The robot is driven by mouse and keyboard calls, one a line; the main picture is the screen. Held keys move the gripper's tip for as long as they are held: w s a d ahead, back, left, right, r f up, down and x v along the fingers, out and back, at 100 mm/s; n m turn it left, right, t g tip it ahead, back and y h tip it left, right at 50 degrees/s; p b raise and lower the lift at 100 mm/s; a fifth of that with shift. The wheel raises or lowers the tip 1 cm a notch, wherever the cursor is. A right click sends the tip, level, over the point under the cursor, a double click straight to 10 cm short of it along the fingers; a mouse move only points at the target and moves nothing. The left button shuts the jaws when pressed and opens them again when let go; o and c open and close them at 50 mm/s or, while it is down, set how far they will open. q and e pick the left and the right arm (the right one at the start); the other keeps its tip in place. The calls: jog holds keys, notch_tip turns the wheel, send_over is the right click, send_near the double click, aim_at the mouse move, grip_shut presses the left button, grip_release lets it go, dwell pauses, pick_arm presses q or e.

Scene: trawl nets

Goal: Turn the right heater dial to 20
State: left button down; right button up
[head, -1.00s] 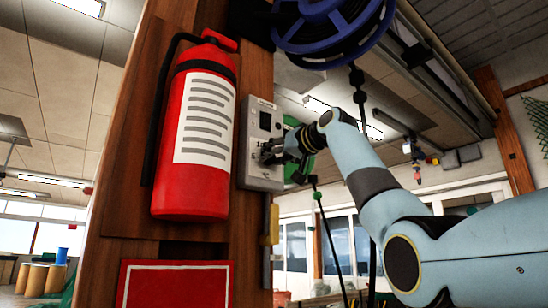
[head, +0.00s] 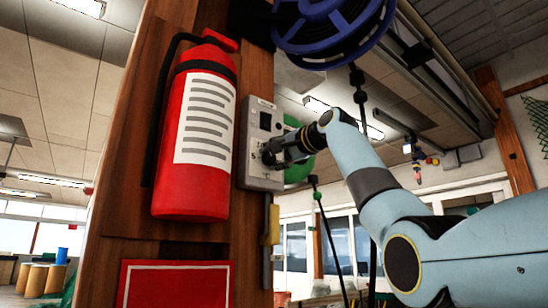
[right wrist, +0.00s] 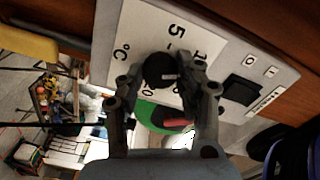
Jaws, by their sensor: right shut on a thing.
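The heater control is a grey box (head: 262,184) on the wooden post, to the right of the fire extinguisher in the head view. Its round black dial (right wrist: 160,70) shows in the right wrist view, with a short pale mark on its right side. Printed numbers and °C surround it; a 5 is readable, others are partly covered by the fingers. My right gripper (head: 268,154) is at the box front; in the right wrist view its fingers (right wrist: 160,76) are shut on the dial from both sides. My left gripper is not in view.
A dark rocker switch (right wrist: 240,90) marked O and I sits beside the dial on the panel. A red fire extinguisher (head: 203,130) hangs close left of the box. A blue reel (head: 330,28) hangs above my right arm. A yellow-handled thing (head: 270,225) hangs below.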

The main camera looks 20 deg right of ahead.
aim_at(269, 127)
jog(key=m, duration=1.1)
jog(key=shift+m, duration=0.4)
jog(key=m, duration=0.5)
jog(key=shift+m, duration=0.3)
jog(key=m, duration=0.5)
jog(key=shift+f, duration=0.15)
jog(key=shift+m, duration=0.3)
jog(key=o, duration=1.2)
jog(key=shift+c, duration=0.2)
notch_tip(269, 127, up, 10)
jog(key=shift+r, duration=0.1)
